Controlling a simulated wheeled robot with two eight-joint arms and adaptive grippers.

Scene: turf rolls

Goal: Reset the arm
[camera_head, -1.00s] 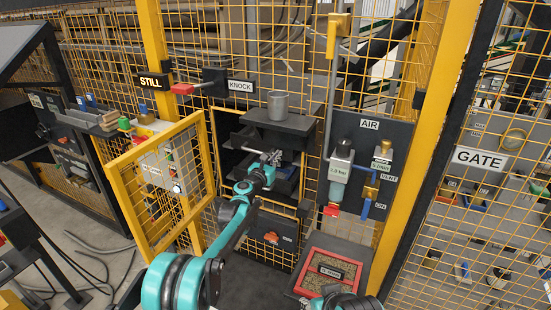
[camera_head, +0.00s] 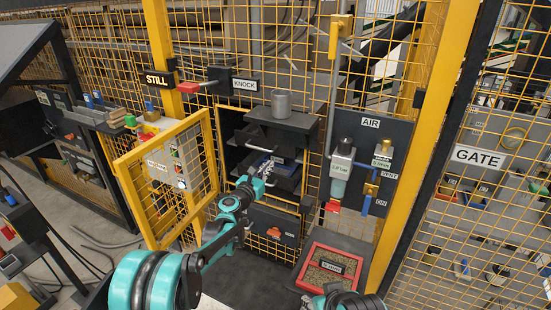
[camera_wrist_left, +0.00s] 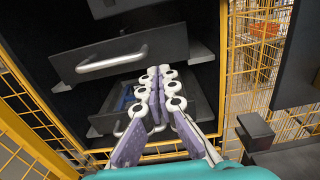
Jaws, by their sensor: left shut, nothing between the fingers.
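My left gripper (camera_head: 265,168) is in front of the dark opening behind the mesh fence. In the left wrist view its two purple-and-white fingers (camera_wrist_left: 160,72) are closed together at the tips, with nothing between them. Beyond them are an upper dark drawer (camera_wrist_left: 75,68) with a curved metal handle and a lower drawer (camera_wrist_left: 178,118) that looks pulled out, with something blue inside. The fingers hide part of the lower drawer. My right arm shows only as a teal piece at the bottom edge of the head view; its gripper is out of sight.
A yellow mesh door (camera_head: 165,180) stands open left of the opening. A grey cup (camera_head: 281,102) sits on the dark block above. The AIR panel (camera_head: 371,145) is to the right, with a red-rimmed tray (camera_head: 311,278) below it. The GATE fence (camera_head: 477,157) is far right.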

